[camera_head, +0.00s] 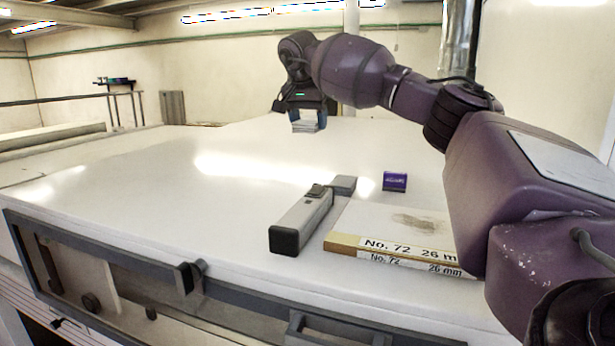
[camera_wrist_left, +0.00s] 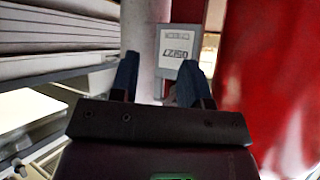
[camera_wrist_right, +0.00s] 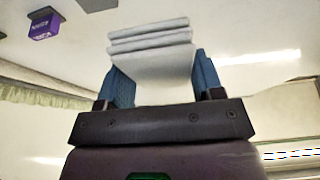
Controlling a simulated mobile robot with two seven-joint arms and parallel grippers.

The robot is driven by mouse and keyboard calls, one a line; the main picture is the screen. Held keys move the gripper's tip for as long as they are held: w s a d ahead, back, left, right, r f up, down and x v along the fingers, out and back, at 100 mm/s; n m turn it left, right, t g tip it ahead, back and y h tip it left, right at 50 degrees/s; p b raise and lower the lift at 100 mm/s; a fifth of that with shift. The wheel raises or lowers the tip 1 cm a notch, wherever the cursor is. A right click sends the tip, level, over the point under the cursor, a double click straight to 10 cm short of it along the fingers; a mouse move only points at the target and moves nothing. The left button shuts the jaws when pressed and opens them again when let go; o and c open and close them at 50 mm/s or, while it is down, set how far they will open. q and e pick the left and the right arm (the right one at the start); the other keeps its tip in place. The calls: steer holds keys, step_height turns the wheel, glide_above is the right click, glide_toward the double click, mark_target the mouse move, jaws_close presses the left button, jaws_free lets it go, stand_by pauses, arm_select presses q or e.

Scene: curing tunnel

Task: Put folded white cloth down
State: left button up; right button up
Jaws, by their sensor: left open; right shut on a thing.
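The folded white cloth (camera_head: 305,122) is between the fingers of my right gripper (camera_head: 306,108), over the far part of the white table top (camera_head: 150,190). In the right wrist view the cloth (camera_wrist_right: 152,60) shows as a stack of several folds, with the blue fingers on both sides of it. My right gripper (camera_wrist_right: 155,85) is shut on it. From the head view I cannot tell whether the cloth touches the table. My left gripper (camera_wrist_left: 160,85) is open in the left wrist view, with no thing held between its fingers. It is not in the head view.
A grey handheld device (camera_head: 302,222), a purple box (camera_head: 395,181) and labelled boards marked No. 72 (camera_head: 400,225) lie near the front right of the table. The table's left and middle are clear. A grey labelled sign (camera_wrist_left: 177,52) and a red surface (camera_wrist_left: 275,80) stand beyond my left gripper.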

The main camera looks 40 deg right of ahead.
mark_target(311, 183)
step_height(311, 183, down, 14)
steer(key=shift+s+r+p, duration=0.15)
steer(key=shift+r+p, duration=0.1)
steer(key=shift+p, duration=0.15)
steer(key=shift+f, duration=0.2)
steer(key=o, duration=0.8)
steer(key=shift+f, duration=0.1)
steer(key=shift+o, duration=0.2)
steer(key=b+v, duration=0.1)
steer(key=v, duration=1.1)
steer(key=shift+r+b, duration=0.35)
steer(key=shift+f, duration=0.1)
